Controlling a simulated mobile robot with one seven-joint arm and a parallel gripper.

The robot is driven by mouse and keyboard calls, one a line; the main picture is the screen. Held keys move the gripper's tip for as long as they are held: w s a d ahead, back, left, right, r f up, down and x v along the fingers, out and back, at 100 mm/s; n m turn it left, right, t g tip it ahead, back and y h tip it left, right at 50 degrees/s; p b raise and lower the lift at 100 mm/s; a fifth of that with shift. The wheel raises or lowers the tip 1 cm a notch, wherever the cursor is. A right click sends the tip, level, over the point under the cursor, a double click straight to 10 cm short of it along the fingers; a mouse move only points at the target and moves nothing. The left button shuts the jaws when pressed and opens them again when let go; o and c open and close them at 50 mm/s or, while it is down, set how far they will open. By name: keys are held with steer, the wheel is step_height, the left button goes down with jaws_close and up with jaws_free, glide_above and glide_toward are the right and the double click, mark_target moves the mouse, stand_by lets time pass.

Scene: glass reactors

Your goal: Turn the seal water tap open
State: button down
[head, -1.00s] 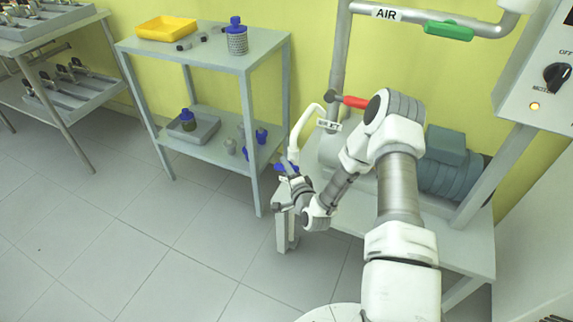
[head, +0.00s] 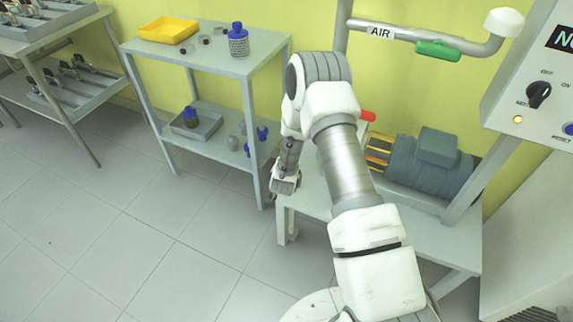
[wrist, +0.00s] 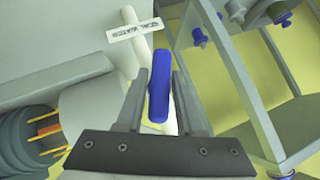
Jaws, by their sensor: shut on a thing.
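The blue handle of the seal water tap (wrist: 158,98) stands upright in the wrist view, between the two fingers of my gripper (wrist: 160,75). The fingers are shut on the handle. A white label (wrist: 134,30) reading SEAL WATER hangs on the white pipe (wrist: 140,60) just behind it. In the head view my arm hides the tap, and only a small part of my gripper (head: 284,185) shows beside the bench's left end.
A blue-grey motor (head: 425,162) sits on the bench (head: 440,228). A red handle (head: 367,116) shows beside my arm. The AIR pipe with its green handle (head: 438,50) runs above. A shelf (head: 215,60) with bottles stands left. The floor in front is clear.

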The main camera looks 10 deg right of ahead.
steer(key=shift+w+a+r+n+g+h+p, duration=0.1)
steer(key=shift+n+g+h+p, duration=0.7)
steer(key=shift+g+h+p, duration=0.3)
steer(key=c, duration=0.7)
jaws_free()
steer(key=p+v, duration=0.4)
steer(key=v, duration=1.3)
steer(key=shift+s+a, duration=0.1)
steer(key=shift+s, duration=0.1)
